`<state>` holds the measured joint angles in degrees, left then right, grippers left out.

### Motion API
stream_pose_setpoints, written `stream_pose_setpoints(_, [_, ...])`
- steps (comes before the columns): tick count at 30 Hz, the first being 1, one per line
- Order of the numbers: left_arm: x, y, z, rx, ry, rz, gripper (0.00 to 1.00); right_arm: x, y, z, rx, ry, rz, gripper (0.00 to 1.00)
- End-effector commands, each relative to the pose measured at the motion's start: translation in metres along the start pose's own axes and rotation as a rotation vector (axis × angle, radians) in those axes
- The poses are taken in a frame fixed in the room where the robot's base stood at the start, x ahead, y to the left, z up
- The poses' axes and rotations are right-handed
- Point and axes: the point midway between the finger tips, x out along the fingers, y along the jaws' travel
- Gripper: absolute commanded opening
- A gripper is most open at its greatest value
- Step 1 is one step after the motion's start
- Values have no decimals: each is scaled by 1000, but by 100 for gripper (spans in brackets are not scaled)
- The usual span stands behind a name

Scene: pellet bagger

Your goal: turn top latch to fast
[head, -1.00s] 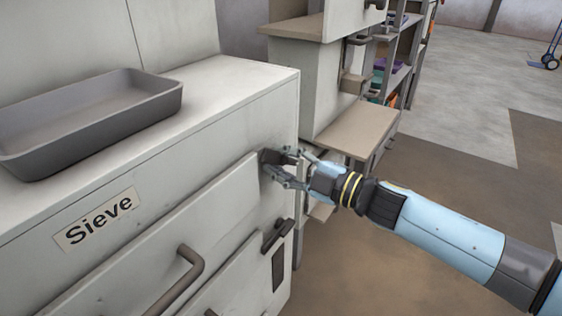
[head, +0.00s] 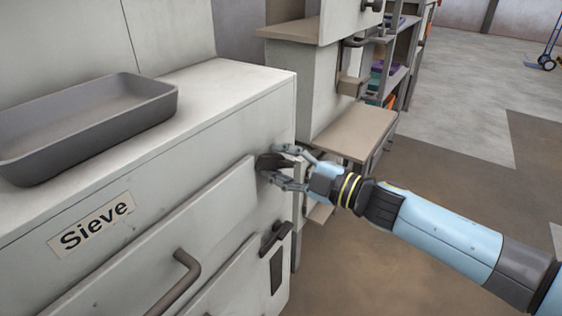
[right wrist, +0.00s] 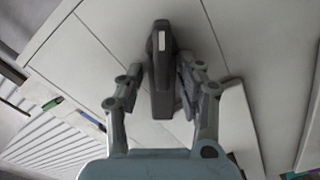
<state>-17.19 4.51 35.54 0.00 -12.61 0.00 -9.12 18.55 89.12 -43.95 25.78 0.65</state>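The top latch (head: 270,162) is a dark handle at the right end of the upper drawer front on the Sieve cabinet. In the right wrist view the latch (right wrist: 161,75) stands lengthwise, with a pale mark near its far end. My right gripper (head: 287,167) is at the latch, one finger above it and one below. In the right wrist view my right gripper (right wrist: 158,75) has its fingers on either side of the latch. A gap shows on the left; the right finger is very close, and I cannot tell if it touches. My left gripper is out of view.
A lower dark latch (head: 277,237) sits below on the cabinet (head: 225,115). A bar handle (head: 178,285) sticks out of the upper front. A grey tray (head: 150,104) rests on top. A beige-topped unit (head: 352,135) stands close behind my right gripper. Open floor lies to the right.

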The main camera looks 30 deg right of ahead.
Motion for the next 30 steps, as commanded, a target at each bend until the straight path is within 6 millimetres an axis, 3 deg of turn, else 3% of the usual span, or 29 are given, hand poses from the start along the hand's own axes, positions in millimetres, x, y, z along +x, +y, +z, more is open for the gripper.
stream_pose_setpoints(8, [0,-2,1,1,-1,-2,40,-16,-2,1,0,-2,-5,37])
stream_pose_setpoints(21, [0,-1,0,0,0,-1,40,-106,-1,1,0,-1,-5,37])
stream_pose_setpoints(30, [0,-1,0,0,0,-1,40,-121,0,1,0,-1,1,37])
